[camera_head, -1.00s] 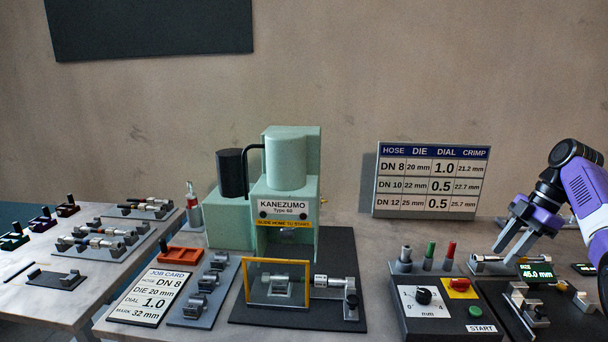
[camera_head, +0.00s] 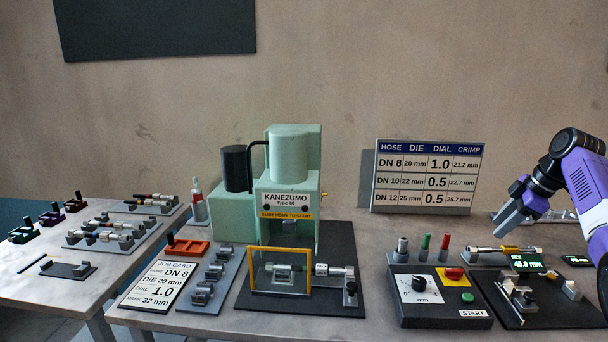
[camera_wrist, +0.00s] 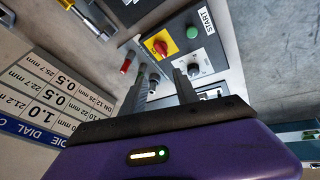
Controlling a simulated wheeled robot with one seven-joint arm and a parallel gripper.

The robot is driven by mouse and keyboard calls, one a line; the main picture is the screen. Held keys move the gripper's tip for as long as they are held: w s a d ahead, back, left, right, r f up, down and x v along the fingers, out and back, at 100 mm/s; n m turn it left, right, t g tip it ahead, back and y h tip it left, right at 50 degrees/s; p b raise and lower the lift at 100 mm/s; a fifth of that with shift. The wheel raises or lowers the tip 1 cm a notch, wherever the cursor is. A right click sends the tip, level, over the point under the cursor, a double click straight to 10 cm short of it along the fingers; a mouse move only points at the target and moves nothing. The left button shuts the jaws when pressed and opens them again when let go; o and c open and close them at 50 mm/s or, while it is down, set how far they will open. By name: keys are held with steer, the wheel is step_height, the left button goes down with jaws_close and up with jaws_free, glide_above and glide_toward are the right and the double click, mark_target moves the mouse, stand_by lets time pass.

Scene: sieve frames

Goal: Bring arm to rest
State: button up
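My gripper (camera_head: 507,226) is at the right, raised over the back of the bench behind the digital gauge. Its fingers overlap in the head view. In the wrist view the two fingers (camera_wrist: 160,80) stand apart with nothing between them, so it is open and empty. My purple arm comes in from the right edge. A hose piece with a yellow section and metal ends (camera_head: 503,250) lies on a small grey rest below the gripper, apart from it. It also shows partly in the wrist view (camera_wrist: 92,20).
The control box (camera_head: 444,300) and the digital gauge fixture (camera_head: 527,300) stand at front right. The green press (camera_head: 288,200) is in the middle. The crimp chart (camera_head: 428,176) stands behind. A side table (camera_head: 40,290) at left holds racks and dies.

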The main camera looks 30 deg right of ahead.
steer(key=w+a+f+m+t+h+b, duration=0.1)
steer(key=w+a+f+m+t+h, duration=0.1)
steer(key=w+f+m+t+h, duration=0.55)
steer(key=a+f+m+b, duration=0.1)
steer(key=a+f, duration=0.2)
steer(key=a, duration=0.4)
steer(key=a+f+m+t+b, duration=0.1)
steer(key=a+f, duration=0.3)
steer(key=a, duration=0.3)
steer(key=a+f+m+t, duration=0.1)
steer(key=a+f, duration=0.3)
steer(key=a, duration=0.3)
steer(key=shift+a+f+b, duration=0.2)
steer(key=shift+a+b, duration=0.05)
steer(key=shift+b, duration=0.15)
steer(key=s+a+f+t+y+b, duration=0.25)
steer(key=s+a+y+b, duration=0.2)
steer(key=s+a, duration=2.6)
steer(key=s+a+f+n+g+y+b, duration=0.1)
steer(key=s, duration=0.4)
steer(key=s+a+f+n+g+y, duration=0.1)
steer(key=s+f+n, duration=0.1)
steer(key=s, duration=0.4)
steer(key=shift+a+f+y+b, duration=0.15)
steer(key=shift+a+y+b, duration=0.15)
steer(key=shift+b, duration=0.1)
